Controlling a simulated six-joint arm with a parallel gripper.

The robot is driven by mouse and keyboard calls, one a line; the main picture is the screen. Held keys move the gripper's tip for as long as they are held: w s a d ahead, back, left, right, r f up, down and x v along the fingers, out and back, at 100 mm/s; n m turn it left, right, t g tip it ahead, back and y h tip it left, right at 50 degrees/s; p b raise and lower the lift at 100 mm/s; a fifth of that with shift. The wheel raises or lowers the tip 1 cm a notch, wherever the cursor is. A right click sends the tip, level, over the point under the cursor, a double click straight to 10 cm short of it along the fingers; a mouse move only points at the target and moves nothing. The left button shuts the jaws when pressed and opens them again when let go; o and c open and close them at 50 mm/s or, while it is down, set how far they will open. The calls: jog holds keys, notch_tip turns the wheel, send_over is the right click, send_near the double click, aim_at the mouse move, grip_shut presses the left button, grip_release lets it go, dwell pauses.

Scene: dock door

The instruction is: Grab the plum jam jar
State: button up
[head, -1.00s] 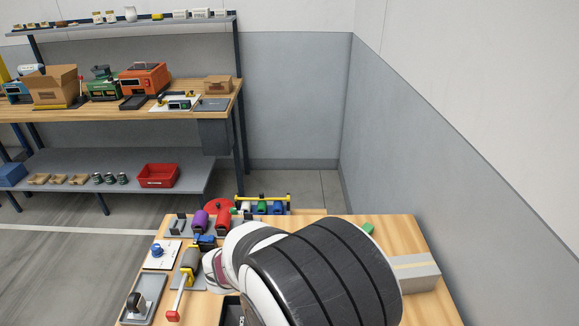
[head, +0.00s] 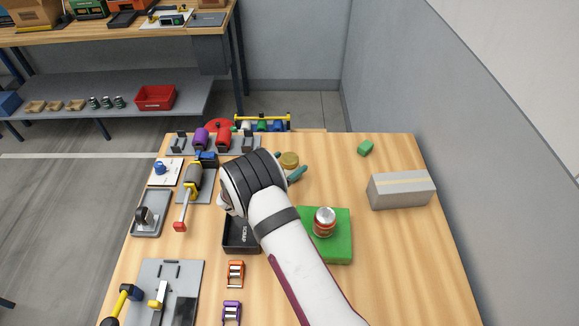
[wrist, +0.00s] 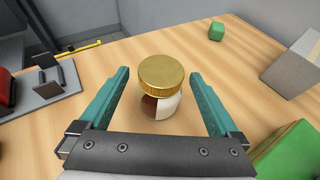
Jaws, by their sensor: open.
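A jar with a gold lid (wrist: 161,82) stands upright on the wooden table between my fingers. Its side shows a white part and a dark reddish-brown part; no label wording is readable, so I cannot confirm it is plum jam. In the head view its gold lid (head: 289,159) shows just past my wrist, the body mostly hidden. My gripper (wrist: 159,76) is open, with one teal finger on each side of the jar and visible gaps to it. In the head view my gripper (head: 289,168) is partly hidden behind my wrist.
A red-and-silver can (head: 324,223) stands on a green block (head: 340,248), right of my forearm. A black tray (head: 240,248) lies to the left. A grey box (head: 400,190) and a small green block (head: 365,148) lie right. Tools and fixtures line the left side.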

jog(key=shift+w+d+f, duration=0.25)
jog(key=shift+w+d, duration=0.05)
jog(key=shift+w, duration=0.15)
grip_shut()
